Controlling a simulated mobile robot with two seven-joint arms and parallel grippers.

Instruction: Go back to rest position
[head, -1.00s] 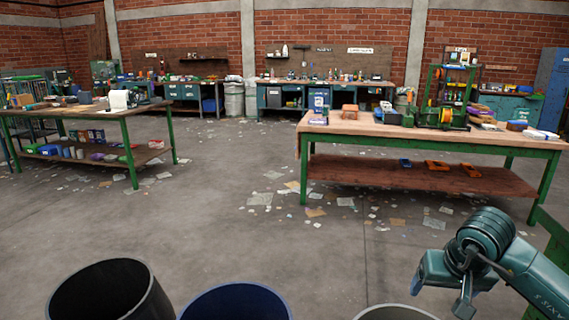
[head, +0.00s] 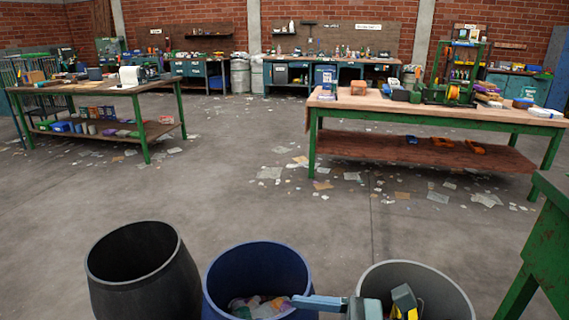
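Part of a gripper, most likely my right one (head: 350,306), shows at the bottom edge, over the gap between the blue bin (head: 258,258) and the grey bin (head: 412,272). A blue-grey bar of it reaches left over the blue bin's rim. A dark block with yellow beside it shows in front of the grey bin's opening. The fingertips are not clear, so I cannot tell whether it is open or shut. No held thing is visible. My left gripper is not in view.
A black bin (head: 140,262) stands left of the blue bin, which holds crumpled waste (head: 262,306). A green metal frame (head: 545,240) stands at the right edge. Workbenches (head: 420,118) (head: 90,90) stand farther back. The floor between is open, with scattered paper.

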